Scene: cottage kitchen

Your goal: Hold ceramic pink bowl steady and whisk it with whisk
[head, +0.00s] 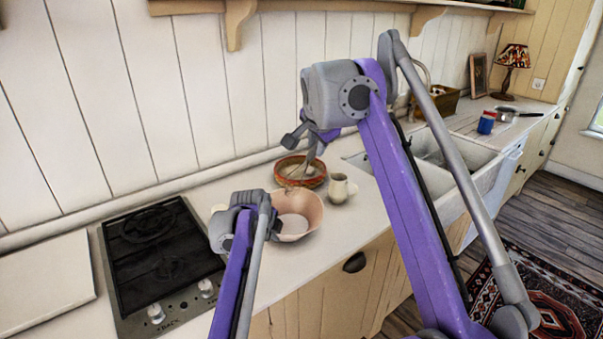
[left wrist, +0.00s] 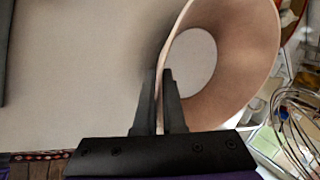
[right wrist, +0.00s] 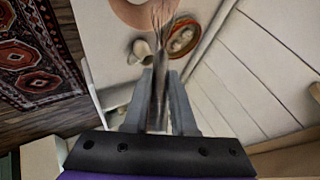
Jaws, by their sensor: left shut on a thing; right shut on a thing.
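The pink ceramic bowl (head: 300,228) stands on the counter beside the stove. My left gripper (head: 238,222) is at its left side. In the left wrist view the left gripper's fingers (left wrist: 160,100) are shut on the rim of the bowl (left wrist: 235,75). My right gripper (head: 318,138) is raised above the counter behind the bowl. In the right wrist view the right gripper (right wrist: 160,95) is shut on the whisk handle (right wrist: 158,85). The whisk's wires (left wrist: 296,125) show beside the bowl's rim in the left wrist view, apart from it. The pink bowl (right wrist: 130,12) is partly cut off in the right wrist view.
A red-brown patterned bowl (head: 288,178) stands behind the pink bowl, and a small cream jug (head: 339,190) stands to its right. The black stove (head: 155,255) lies to the left. The white sink (head: 480,178) is to the right, partly behind my right arm.

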